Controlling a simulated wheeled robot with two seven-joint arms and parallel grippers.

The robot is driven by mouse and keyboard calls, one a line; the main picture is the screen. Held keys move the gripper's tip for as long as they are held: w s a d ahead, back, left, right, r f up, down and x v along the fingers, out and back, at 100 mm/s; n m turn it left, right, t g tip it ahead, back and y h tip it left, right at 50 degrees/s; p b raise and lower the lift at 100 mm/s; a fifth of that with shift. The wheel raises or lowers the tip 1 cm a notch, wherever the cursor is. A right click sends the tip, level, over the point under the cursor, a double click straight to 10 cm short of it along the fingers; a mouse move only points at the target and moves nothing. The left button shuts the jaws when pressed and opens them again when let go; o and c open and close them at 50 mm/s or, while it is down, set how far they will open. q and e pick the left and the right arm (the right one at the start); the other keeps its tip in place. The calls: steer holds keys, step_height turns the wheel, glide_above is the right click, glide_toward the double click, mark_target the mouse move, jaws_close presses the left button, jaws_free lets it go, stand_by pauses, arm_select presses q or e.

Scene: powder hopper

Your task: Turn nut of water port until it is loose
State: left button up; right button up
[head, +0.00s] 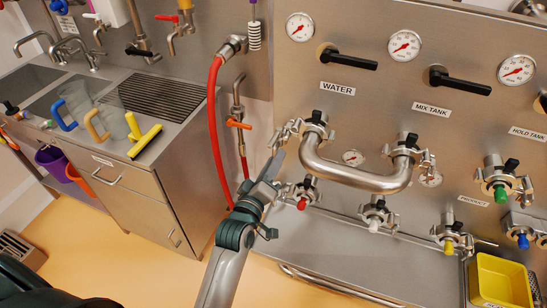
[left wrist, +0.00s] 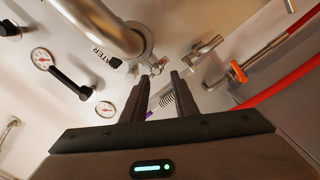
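The water port (head: 316,122) is a steel clamped fitting below the WATER label, at the left end of a U-shaped pipe (head: 355,177). Its clamp nut (head: 284,131) sticks out to the left. My left gripper (head: 277,160) is just below that nut, pointing up at it. In the left wrist view, the left gripper (left wrist: 158,85) is open, with a clear gap between its two dark fingers. The nut (left wrist: 157,68) shows just beyond the fingertips, roughly in line with the gap; I cannot tell whether they touch. My right gripper is not in view.
The pipe's right end joins the MIX TANK port (head: 407,145). A red hose (head: 216,130) and an orange-handled valve (head: 238,124) are left of the gripper. Capped ports (head: 304,193) line the panel below. A sink counter (head: 165,100) stands at left.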

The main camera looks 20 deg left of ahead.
arm_select(q)
steer(key=shift+a+r, duration=0.1)
steer(key=shift+r, duration=0.4)
steer(key=shift+w, duration=0.15)
